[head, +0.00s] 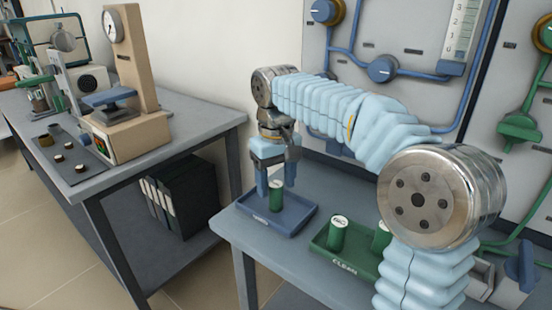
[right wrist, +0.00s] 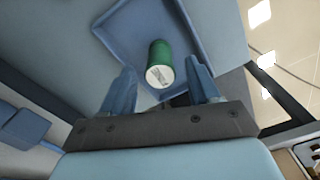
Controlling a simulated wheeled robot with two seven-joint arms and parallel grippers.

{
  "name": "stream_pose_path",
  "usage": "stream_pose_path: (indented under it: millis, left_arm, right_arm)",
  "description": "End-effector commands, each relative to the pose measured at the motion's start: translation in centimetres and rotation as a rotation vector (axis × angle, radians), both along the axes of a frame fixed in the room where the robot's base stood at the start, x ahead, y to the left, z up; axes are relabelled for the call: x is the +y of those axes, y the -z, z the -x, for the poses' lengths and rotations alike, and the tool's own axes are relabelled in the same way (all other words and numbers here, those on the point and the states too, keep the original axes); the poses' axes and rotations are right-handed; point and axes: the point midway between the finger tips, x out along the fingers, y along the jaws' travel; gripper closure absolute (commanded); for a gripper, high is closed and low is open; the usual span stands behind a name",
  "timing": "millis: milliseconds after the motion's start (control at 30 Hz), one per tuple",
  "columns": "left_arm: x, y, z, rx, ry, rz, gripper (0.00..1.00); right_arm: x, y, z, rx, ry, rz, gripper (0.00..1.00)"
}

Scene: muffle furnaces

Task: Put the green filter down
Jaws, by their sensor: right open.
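A green filter (head: 276,197) stands upright in the blue tray (head: 298,221) at the left end of the near bench. My right gripper (head: 276,186) points down over it, with its blue fingers on either side. In the right wrist view the gripper (right wrist: 161,88) is open, with a visible gap beside the filter (right wrist: 160,60), whose pale marked top faces the camera. The filter rests on the tray floor. My left gripper is not in view.
A green tray (head: 346,264) marked CLEAN, to the right, holds green filters (head: 338,233). My right arm partly hides it. A wall panel with blue pipes and knobs (head: 383,69) rises behind. Another bench (head: 205,135) with instruments stands at left, across a floor gap.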

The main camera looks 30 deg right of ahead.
Motion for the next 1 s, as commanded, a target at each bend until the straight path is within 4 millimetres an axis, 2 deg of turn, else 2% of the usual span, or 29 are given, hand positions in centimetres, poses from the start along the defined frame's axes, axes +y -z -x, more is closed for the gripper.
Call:
stream_pose_path:
  millis: [200,433,600,1000]
  left_arm:
    - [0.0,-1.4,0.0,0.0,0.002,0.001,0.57]
    - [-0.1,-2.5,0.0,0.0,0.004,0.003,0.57]
    - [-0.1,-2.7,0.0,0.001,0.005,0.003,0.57]
    - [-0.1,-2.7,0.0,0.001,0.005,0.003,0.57]
  right_arm:
    - [0.0,-5.3,-0.1,-0.003,0.001,0.0,0.39]
    - [0.0,-9.6,-0.1,-0.001,0.001,0.0,0.39]
    - [0.0,-10.8,0.0,0.001,0.0,0.0,0.39]
    - [0.0,-10.8,0.0,0.001,0.0,-0.001,0.39]
